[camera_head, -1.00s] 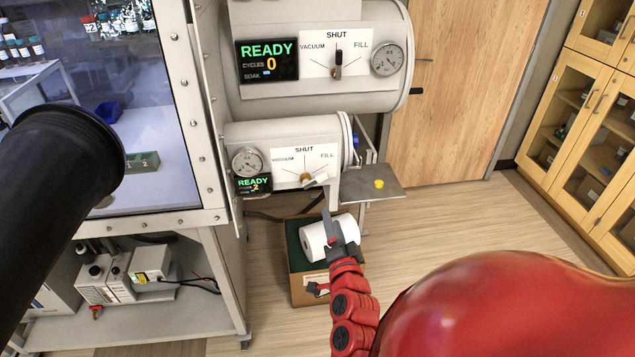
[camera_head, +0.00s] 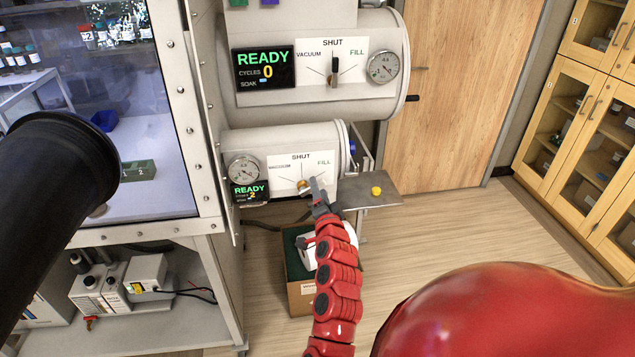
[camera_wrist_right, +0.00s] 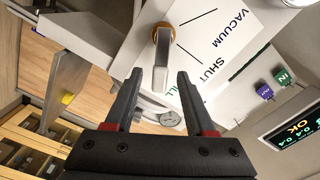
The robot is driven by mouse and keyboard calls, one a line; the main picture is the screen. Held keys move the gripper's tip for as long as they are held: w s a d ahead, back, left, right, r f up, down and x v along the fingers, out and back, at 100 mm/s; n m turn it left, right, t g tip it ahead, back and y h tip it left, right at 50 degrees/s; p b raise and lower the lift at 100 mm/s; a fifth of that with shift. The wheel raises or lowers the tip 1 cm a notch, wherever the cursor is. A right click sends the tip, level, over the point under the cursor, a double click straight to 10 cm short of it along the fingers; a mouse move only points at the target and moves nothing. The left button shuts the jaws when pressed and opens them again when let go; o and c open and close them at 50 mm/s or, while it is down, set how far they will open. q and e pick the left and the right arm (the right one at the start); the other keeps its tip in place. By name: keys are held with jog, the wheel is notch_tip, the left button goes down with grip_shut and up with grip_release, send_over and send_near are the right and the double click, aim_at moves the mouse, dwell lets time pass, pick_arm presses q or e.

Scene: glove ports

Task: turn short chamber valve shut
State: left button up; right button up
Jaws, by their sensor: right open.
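The short chamber (camera_head: 285,140) is the lower, smaller cylinder, and its panel reads VACUUM, SHUT and FILL. Its valve (camera_wrist_right: 162,50) has a brass hub and a pale lever, which points toward the FILL side rather than at SHUT. In the head view the hub (camera_head: 303,186) shows just left of my right gripper (camera_head: 318,193), whose fingers partly hide the lever. In the wrist view my right gripper (camera_wrist_right: 160,76) is open, with the lever's end between its fingertips and a visible gap on each side. My left gripper is not in view.
The larger chamber (camera_head: 300,100) above has its valve (camera_head: 334,72) pointing at SHUT. A metal shelf (camera_head: 365,198) with a yellow knob (camera_head: 376,190) juts out right of the short chamber. An open box (camera_head: 302,300) holding a white roll stands below on the floor.

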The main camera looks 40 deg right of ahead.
jog(key=shift+x, duration=1.35)
grip_shut()
